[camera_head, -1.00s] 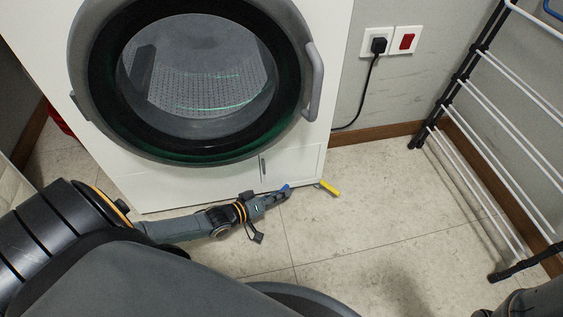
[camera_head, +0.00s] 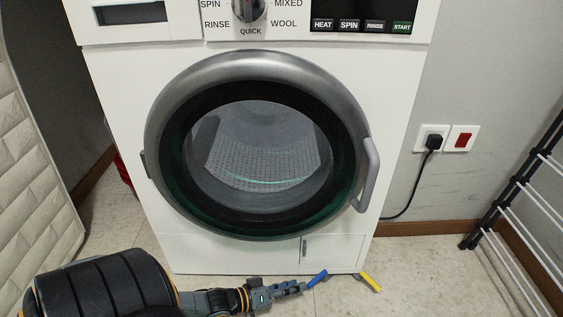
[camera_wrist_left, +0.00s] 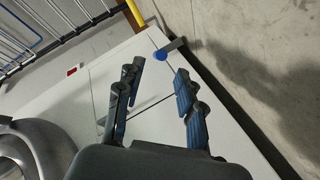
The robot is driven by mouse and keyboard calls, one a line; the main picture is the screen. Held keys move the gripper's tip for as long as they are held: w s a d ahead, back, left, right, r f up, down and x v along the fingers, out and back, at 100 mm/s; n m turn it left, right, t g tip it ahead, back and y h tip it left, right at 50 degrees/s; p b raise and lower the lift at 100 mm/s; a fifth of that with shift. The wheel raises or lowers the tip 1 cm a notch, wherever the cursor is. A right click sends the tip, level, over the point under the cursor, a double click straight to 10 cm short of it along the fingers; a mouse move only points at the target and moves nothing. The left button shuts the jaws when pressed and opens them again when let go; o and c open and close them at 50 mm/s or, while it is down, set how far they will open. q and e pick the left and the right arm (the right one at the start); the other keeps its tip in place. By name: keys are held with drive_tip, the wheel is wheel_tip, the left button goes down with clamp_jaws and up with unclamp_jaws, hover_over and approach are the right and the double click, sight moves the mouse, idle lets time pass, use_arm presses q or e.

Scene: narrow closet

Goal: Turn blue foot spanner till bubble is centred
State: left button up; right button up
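My left gripper (camera_head: 302,287) is low in front of the machine, close to the blue spanner's near end. In the left wrist view the left gripper (camera_wrist_left: 157,72) is open, with the blue end just beyond and between its fingertips. I cannot tell whether they touch. No bubble is visible. My right gripper is out of view.
A yellow spanner (camera_head: 370,282) sticks out right of the blue one. A black rack (camera_head: 510,195) stands at the right, a quilted pale panel (camera_head: 35,180) at the left. A plugged cable (camera_head: 410,195) runs down the wall. Floor is clear at the front right.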

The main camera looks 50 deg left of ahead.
use_arm(q)
drive_tip(key=shift+v, duration=1.9)
